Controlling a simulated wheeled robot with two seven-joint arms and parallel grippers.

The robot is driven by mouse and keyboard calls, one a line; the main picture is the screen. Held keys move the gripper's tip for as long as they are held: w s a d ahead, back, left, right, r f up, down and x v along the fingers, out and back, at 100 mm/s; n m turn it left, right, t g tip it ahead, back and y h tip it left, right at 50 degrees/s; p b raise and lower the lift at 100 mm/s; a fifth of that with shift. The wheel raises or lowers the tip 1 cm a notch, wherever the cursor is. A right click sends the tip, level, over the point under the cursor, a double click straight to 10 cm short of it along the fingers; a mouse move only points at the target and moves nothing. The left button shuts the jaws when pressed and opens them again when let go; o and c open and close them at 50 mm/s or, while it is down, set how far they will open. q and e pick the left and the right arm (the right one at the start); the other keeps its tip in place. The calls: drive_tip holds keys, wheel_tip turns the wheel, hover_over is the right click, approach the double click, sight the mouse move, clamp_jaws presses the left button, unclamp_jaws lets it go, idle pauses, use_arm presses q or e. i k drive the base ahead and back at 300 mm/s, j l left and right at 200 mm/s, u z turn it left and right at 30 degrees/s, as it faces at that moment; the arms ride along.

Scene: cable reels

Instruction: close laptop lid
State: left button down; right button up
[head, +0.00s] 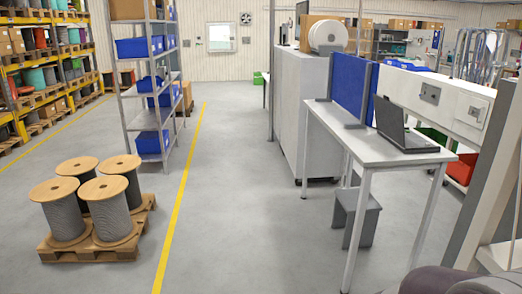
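The laptop (404,130) stands open on a narrow light-grey table (350,139) on the right in the head view. Its dark lid (390,120) is raised, with the keyboard part lying flat to the right of it. Neither of my grippers shows in the head view.
A grey stool (356,213) is under the table. A pallet (92,246) with several cable reels stands at the left. Blue bins fill a grey shelf (151,80). The floor around the yellow line (183,190) is clear.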

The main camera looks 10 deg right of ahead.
sight(389, 116)
drive_tip(key=i+z, duration=0.15)
drive_tip(key=i, duration=0.4)
drive_tip(key=i+z, duration=0.15)
drive_tip(key=i, duration=0.35)
drive_tip(key=i+j+z, duration=0.2)
drive_tip(key=i, duration=0.35)
drive_tip(key=i+j+z, duration=0.15)
drive_tip(key=i, duration=0.35)
drive_tip(key=i+j+z, duration=0.15)
drive_tip(key=i, duration=0.4)
drive_tip(key=j, duration=0.1)
